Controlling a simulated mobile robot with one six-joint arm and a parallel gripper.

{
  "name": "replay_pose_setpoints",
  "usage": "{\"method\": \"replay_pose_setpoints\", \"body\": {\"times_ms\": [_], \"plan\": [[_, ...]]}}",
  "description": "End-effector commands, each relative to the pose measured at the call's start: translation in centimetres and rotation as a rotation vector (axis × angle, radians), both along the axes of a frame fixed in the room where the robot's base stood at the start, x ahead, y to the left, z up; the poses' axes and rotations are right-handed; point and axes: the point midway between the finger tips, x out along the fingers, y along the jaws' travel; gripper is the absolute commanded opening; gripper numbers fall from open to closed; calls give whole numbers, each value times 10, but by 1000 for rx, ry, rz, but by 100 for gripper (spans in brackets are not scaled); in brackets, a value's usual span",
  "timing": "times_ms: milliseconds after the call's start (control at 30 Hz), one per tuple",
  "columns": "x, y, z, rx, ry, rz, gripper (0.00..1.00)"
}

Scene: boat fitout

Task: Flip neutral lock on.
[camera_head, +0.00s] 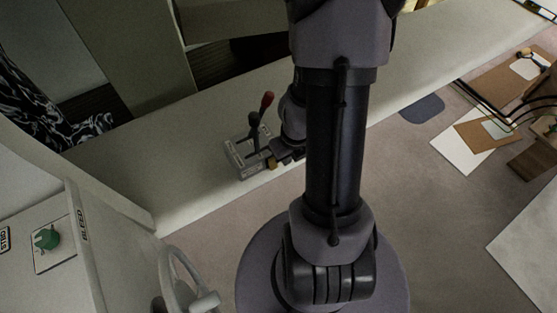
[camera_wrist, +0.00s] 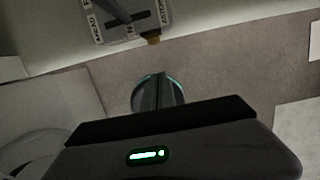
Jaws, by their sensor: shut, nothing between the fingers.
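The grey control box (camera_head: 238,160) sits on the edge of the pale ledge, left of my arm in the head view. A lever with a red knob (camera_head: 267,99) and a dark lever (camera_head: 254,120) rise from it. A small brass-coloured piece (camera_head: 271,163) shows on the side facing my gripper (camera_head: 286,157). In the wrist view the box (camera_wrist: 133,31) is at the top, with lettered labels and the brass piece (camera_wrist: 154,39) at its lower edge. My gripper (camera_wrist: 158,80) is shut and empty, apart from the brass piece in that view. The lock's setting cannot be told.
The pale ledge (camera_head: 190,120) runs diagonally behind the box. Boards (camera_head: 487,131) lie on the floor at right.

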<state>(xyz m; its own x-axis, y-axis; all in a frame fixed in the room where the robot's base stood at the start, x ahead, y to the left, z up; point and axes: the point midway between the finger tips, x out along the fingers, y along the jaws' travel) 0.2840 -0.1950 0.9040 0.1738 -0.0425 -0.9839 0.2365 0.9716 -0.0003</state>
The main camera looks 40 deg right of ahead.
Motion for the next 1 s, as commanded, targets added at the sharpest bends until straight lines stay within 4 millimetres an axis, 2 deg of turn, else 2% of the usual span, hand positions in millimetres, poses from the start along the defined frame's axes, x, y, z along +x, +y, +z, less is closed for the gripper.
{"method": "replay_pose_setpoints", "body": {"times_ms": [200, 467, 500, 700, 1000], "plan": [[7, -1, -52, 1, 1, 1, 0], [17, -4, -106, 1, 1, 3, 0], [25, -5, -100, 0, 1, 6, 0], [47, -11, -108, 0, 1, 4, 0], [51, -12, -112, 0, 0, 3, 0]]}}
